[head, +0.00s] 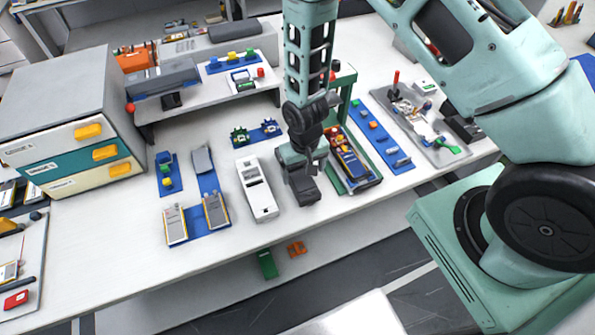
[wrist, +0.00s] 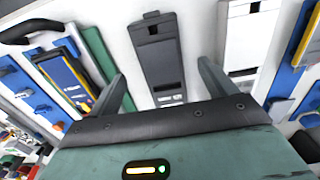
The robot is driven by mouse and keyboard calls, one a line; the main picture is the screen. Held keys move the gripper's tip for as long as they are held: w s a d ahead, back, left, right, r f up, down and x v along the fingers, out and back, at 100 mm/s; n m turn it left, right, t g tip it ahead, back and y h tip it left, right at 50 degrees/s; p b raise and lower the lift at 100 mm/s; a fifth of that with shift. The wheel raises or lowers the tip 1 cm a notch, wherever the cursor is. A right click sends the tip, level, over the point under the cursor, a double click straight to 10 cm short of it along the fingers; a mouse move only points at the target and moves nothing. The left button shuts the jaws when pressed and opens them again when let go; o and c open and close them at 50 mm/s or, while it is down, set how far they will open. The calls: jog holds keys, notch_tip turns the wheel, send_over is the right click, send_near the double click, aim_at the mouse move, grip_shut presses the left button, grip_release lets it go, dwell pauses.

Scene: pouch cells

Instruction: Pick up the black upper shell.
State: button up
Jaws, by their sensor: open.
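The black upper shell (wrist: 158,58) is a long dark, flat piece with a small square opening near one end and a slot near the other. In the wrist view it lies between the two fingers of my gripper (wrist: 163,85), which are open with a gap on each side. In the head view my gripper (head: 304,157) hangs over the far part of the shell (head: 305,192) and hides it. The near end shows on the white table. The height of the fingertips above the shell is hard to tell.
A white shell (head: 259,190) lies to the left of the black one. A blue strip with small parts (head: 380,138) lies beyond. Bare table (head: 275,232) lies in front.

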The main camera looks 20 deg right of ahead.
aim_at(302, 179)
jog(key=shift+w+f+p, duration=0.15)
jog(key=shift+f+p, duration=0.55)
jog(key=shift+f, duration=0.6)
jog(key=shift+w+f+p, duration=0.15)
jog(key=shift+f+p, duration=0.5)
jog(key=shift+f, duration=0.65)
jog(key=c, duration=1.1)
